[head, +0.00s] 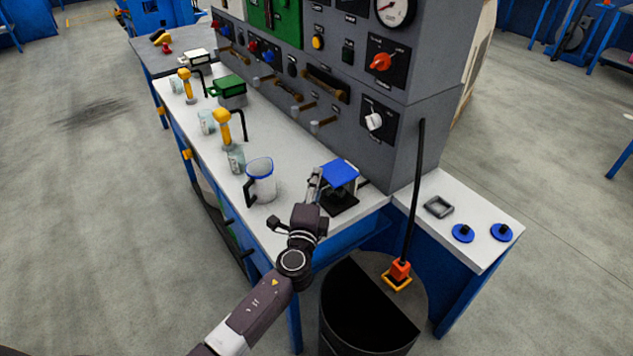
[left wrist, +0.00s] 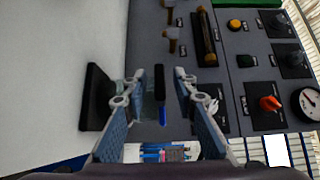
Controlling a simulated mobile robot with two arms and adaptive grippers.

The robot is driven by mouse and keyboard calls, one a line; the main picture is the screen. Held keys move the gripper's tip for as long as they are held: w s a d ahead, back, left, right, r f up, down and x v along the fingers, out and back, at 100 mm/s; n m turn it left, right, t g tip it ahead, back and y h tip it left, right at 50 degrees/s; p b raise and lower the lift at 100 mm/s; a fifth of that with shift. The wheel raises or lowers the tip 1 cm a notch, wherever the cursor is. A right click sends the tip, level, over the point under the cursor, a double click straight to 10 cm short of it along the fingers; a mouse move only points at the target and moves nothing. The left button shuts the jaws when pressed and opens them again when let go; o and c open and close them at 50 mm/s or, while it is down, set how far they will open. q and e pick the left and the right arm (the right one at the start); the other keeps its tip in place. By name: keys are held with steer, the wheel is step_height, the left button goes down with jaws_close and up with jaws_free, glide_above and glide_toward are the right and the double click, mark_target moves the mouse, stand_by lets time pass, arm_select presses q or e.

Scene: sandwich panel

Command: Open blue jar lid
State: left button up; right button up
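The jar's square blue lid (head: 339,172) is at the workbench's near right corner, above a black base (head: 340,205). The body between them is hard to make out. My left gripper (head: 316,184) is at the lid's left side in the head view. In the left wrist view its fingers (left wrist: 160,88) are spread apart. A thin dark strip with a blue end (left wrist: 162,114) shows in the gap, apparently the lid edge-on; I cannot tell whether a finger touches it. The black base (left wrist: 96,97) is left of the fingers. My right gripper is out of view.
A blue-rimmed white pitcher (head: 262,182) stands left of the jar. A grey control panel (head: 350,120) rises close behind. Yellow-topped dispensers (head: 223,127) stand farther along. A dark drum (head: 370,310) with an upright rod is in front. Two blue discs (head: 462,233) lie on the right table.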

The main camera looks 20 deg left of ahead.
arm_select(q)
steer(key=shift+w, duration=0.1)
jaws_close()
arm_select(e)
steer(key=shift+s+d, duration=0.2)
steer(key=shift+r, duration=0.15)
